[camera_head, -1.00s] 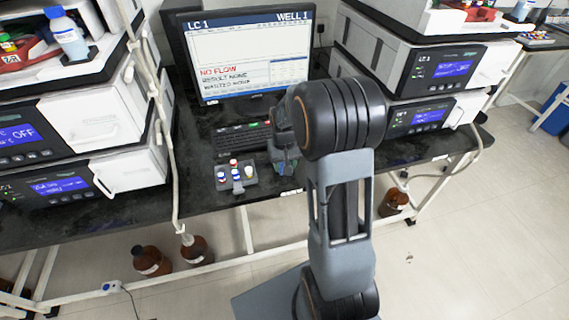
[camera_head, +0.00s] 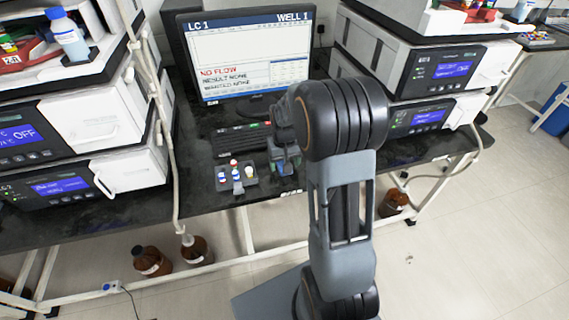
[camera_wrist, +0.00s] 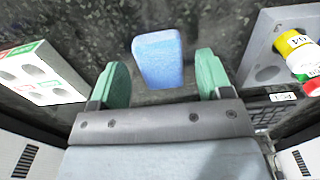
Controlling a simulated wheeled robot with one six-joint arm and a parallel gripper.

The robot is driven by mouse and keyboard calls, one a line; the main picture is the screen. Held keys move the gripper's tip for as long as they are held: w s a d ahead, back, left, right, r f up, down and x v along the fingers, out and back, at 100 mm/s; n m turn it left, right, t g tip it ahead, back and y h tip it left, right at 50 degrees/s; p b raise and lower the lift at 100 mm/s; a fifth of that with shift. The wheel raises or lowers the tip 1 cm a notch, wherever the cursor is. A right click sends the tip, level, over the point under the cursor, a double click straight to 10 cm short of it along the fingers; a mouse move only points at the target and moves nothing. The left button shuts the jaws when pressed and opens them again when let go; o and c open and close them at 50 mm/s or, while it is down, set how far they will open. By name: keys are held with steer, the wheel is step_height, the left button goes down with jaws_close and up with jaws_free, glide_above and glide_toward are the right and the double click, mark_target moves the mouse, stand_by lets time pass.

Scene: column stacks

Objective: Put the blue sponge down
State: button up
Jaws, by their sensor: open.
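The blue sponge (camera_wrist: 158,62) stands out against the dark speckled bench top in the wrist view, between my two green fingers and slightly ahead of them. It shows a gap to the finger on each side. My gripper (camera_wrist: 162,75) is open, with nothing pinched between its fingers. In the head view my gripper (camera_head: 284,162) is low over the bench, just right of the vial rack; my arm hides part of it, and I cannot make out the sponge clearly there.
A grey vial rack (camera_head: 250,183) with coloured caps is left of my gripper; it is at the right in the wrist view (camera_wrist: 265,50). A white holder with round wells (camera_wrist: 50,85) is at the wrist view's left. A keyboard (camera_head: 240,138) and monitor (camera_head: 250,55) stand behind.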

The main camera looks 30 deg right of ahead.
step_height(320, 180, up, 11)
steer(key=p, duration=0.1)
steer(key=s+a+n+t, duration=0.1)
steer(key=s+a, duration=0.3)
steer(key=s, duration=0.3)
steer(key=s+a+r+n+t, duration=0.1)
steer(key=s+a+t, duration=0.1)
steer(key=s+a, duration=0.3)
steer(key=s, duration=0.3)
steer(key=shift+s+a, duration=0.2)
